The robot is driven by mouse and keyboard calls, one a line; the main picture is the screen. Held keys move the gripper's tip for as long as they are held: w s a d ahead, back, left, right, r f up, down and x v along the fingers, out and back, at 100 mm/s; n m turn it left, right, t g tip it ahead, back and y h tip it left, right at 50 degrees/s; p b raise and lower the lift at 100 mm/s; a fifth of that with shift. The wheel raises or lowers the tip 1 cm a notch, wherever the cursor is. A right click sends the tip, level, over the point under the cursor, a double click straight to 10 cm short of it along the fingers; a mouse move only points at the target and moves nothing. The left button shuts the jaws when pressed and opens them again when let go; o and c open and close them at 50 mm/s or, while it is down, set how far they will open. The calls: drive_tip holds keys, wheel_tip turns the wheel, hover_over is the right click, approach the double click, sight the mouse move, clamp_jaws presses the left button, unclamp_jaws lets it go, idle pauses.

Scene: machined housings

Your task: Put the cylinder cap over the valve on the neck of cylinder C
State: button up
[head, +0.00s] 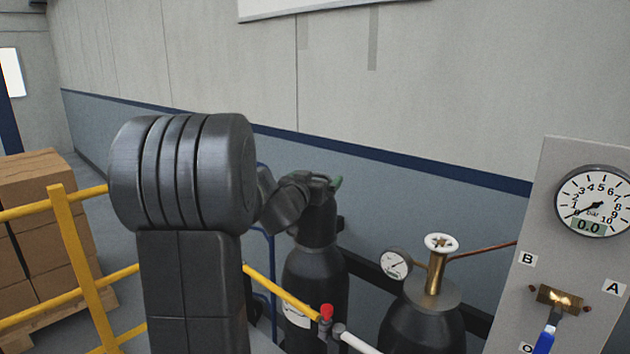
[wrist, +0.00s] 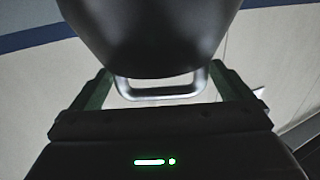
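My gripper (head: 324,182) is above the dark cylinder (head: 315,285) in the middle of the head view, which has a pale label. The dark grey cylinder cap (head: 318,228) is under the gripper, upright, at the top of this cylinder. Its lower edge appears to meet the shoulder; whether it is seated I cannot tell. No valve shows there. In the wrist view the rounded cap (wrist: 150,40) and its metal handle (wrist: 160,92) lie between the green fingers of my gripper (wrist: 160,80), which appear closed against it. No letter C is readable.
A second dark cylinder (head: 422,325) with a brass valve and gauge (head: 397,263) stands to the right. A grey panel (head: 540,230) with a dial is farther right. Yellow rails (head: 75,250) and boxes (head: 30,215) are at left. A red-and-white fitting (head: 327,314) is in front.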

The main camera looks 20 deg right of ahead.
drive_tip(key=shift+f, duration=0.1)
drive_tip(key=v, duration=1.4)
drive_tip(key=shift+w+d, duration=0.1)
drive_tip(key=x, duration=1.3)
drive_tip(key=shift+w+d, duration=0.25)
drive_tip(key=shift+r, duration=0.3)
drive_tip(key=shift+r+p, duration=0.15)
drive_tip(key=shift+p, duration=0.15)
